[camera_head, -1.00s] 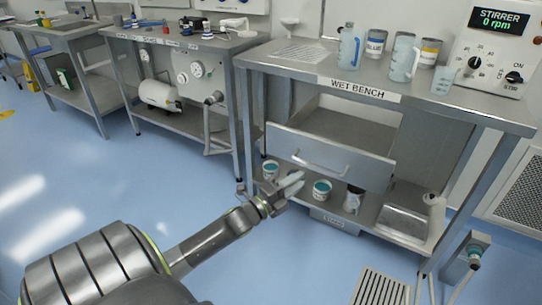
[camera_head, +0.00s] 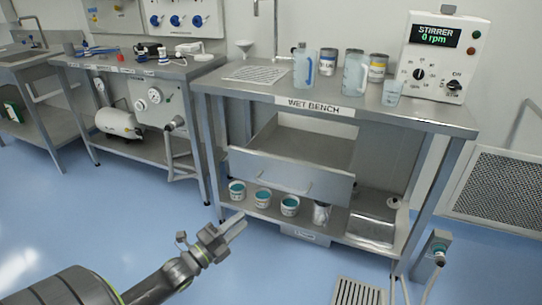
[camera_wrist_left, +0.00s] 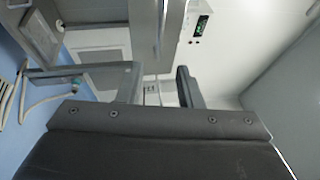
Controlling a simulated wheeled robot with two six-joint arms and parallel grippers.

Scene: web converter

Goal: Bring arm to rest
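My left arm comes in from the lower left of the head view. Its left gripper (camera_head: 236,227) is in the air over the blue floor, in front of the lower shelf of the wet bench. In the left wrist view the two dark fingers (camera_wrist_left: 157,84) stand apart with nothing between them. The gripper is open and empty. My right gripper is in no view.
The wet bench (camera_head: 316,103) has an open drawer (camera_head: 290,177) jutting forward. Several cups, including a teal-filled cup (camera_head: 237,190), stand on its lower shelf. Jugs and a stirrer box (camera_head: 440,58) are on top. A floor grate (camera_head: 358,291) lies at front right. Floor is clear at left.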

